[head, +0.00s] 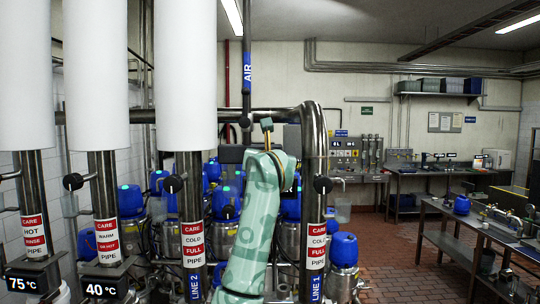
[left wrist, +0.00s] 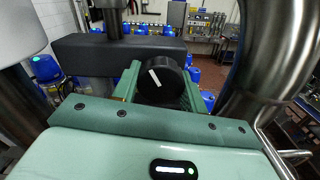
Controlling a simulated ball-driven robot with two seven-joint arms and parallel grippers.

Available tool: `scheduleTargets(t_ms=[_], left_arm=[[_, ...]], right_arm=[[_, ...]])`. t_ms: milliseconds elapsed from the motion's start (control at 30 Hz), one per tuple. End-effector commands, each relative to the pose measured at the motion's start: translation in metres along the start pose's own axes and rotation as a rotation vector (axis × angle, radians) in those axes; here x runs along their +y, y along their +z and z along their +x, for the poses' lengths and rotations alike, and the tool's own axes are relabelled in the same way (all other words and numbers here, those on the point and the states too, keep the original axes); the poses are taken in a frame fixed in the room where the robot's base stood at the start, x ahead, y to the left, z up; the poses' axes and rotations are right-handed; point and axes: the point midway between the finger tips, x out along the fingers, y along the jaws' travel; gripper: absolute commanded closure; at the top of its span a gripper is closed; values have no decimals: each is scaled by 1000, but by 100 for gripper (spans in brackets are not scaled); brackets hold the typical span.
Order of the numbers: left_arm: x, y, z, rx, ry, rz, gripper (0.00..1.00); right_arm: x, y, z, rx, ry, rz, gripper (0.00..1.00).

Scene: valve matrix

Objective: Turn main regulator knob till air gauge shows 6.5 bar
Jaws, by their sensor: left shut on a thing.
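A round black knob (left wrist: 158,76) with a white pointer line shows in the left wrist view. The line tilts up and to the left. My left gripper (left wrist: 160,92) is shut on this knob, with a green finger on each side of it. In the head view my green left arm rises in the middle and hides the knob and the fingertips. A blue pipe label reading AIR (head: 247,72) is on the vertical pipe above. No gauge face can be read in either view. My right gripper is not in view.
A dark grey box (left wrist: 85,58) lies just beyond the gripper. A thick steel pipe (head: 315,150) bends down close right of my arm, and white-sleeved pipes (head: 187,75) stand to the left. Blue-topped kegs (head: 344,249) stand behind.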

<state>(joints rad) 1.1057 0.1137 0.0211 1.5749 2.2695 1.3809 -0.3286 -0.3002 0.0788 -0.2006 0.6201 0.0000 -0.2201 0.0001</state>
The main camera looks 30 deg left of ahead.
Motion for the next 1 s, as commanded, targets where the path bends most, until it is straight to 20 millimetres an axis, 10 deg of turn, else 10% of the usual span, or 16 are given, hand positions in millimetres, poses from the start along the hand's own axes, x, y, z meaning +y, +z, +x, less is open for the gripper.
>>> scheduleTargets(t_ms=[1000], left_arm=[[3,4,0,3,-3,904,80]], right_arm=[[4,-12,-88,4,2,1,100]])
